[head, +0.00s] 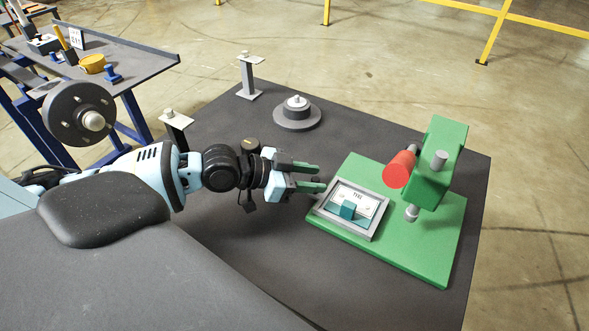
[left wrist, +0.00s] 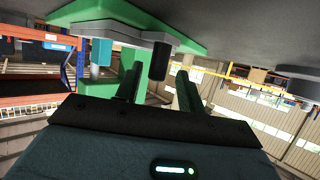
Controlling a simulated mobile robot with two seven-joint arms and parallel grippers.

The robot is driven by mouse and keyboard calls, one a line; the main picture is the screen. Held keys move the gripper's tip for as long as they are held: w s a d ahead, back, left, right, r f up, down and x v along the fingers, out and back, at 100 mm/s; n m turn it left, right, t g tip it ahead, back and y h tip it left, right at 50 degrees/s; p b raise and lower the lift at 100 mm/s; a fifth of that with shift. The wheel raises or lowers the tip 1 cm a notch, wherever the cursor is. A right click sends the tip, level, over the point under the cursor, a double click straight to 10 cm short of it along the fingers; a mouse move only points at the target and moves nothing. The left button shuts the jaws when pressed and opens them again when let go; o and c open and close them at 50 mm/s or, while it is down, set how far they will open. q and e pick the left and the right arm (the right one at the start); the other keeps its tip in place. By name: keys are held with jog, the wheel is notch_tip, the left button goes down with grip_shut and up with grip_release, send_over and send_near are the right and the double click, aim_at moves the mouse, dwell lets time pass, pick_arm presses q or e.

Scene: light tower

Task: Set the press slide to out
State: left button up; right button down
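The green press (head: 437,165) stands on a green base with a red knob (head: 399,169) on its side. A grey-framed slide tray (head: 375,222) lies on the base's left part, holding a white label and a teal block (head: 347,210). The teal block also shows in the upside-down left wrist view (left wrist: 102,51). My left gripper (head: 318,176) is open, just left of the tray. In the left wrist view, a dark upright cylinder (left wrist: 158,61) at the tray's edge appears between the fingertips (left wrist: 158,78); contact cannot be told. My right gripper is out of view.
The dark table (head: 270,140) also carries a round grey stepped piece (head: 297,113) and grey stands (head: 248,78) toward the back. A blue-legged side table (head: 140,68) with small items stands at the far left. The table's right edge lies close to the press.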

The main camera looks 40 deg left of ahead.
pick_arm(q)
jog(key=shift+v, duration=3.5)
jog(key=shift+r, duration=0.1)
jog(key=shift+s, duration=0.1)
